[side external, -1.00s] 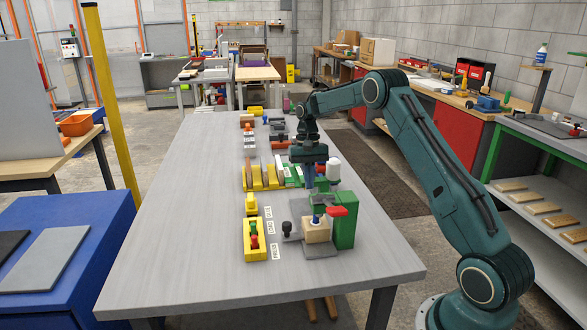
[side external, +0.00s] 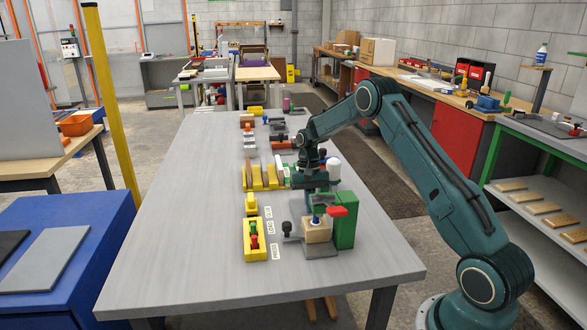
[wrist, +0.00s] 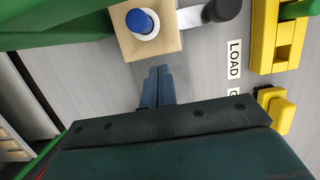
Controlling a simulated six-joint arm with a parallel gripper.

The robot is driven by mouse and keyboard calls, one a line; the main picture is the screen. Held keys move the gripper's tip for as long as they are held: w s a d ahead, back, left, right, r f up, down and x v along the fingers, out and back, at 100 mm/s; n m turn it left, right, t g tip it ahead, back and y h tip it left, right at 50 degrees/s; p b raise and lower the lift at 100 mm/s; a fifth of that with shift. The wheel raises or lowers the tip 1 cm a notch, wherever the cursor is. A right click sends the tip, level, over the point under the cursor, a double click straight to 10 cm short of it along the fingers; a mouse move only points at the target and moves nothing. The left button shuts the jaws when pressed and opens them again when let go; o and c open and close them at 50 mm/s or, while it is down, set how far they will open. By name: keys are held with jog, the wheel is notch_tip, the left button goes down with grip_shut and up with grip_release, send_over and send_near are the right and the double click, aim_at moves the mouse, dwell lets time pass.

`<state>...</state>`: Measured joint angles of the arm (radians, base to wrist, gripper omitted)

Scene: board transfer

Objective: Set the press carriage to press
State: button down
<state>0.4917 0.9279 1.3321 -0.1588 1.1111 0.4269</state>
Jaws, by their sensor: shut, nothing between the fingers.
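The press carriage is a light wooden block (side external: 316,231) with a blue round part (side external: 315,219) on top. A grey arm runs left from it to a black knob (side external: 287,227), level with the LOAD label (side external: 269,227). The PRESS label (side external: 275,252) lies nearer the camera. The green press body (side external: 344,227) with a red handle (side external: 336,210) stands right of the block. My gripper (side external: 308,209) is shut and empty, behind the block. In the wrist view its closed fingers (wrist: 157,88) are apart from the block (wrist: 150,47) and black knob (wrist: 222,9).
A yellow holder (side external: 255,247) with green and red pieces sits left of the labels. Yellow and wooden parts (side external: 262,178) and other fixtures stand farther back. The left side of the grey table (side external: 190,220) is clear.

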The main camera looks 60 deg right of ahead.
aim_at(313, 219)
jog(key=shift+x, duration=1.15)
jog(key=shift+a, duration=0.1)
jog(key=shift+s+a, duration=1.4)
jog(key=shift+s, duration=0.1)
jog(key=shift+a, duration=0.1)
jog(key=shift+r, duration=0.1)
jog(key=v, duration=1)
jog(key=shift+w+d, duration=0.2)
jog(key=shift+d, duration=0.05)
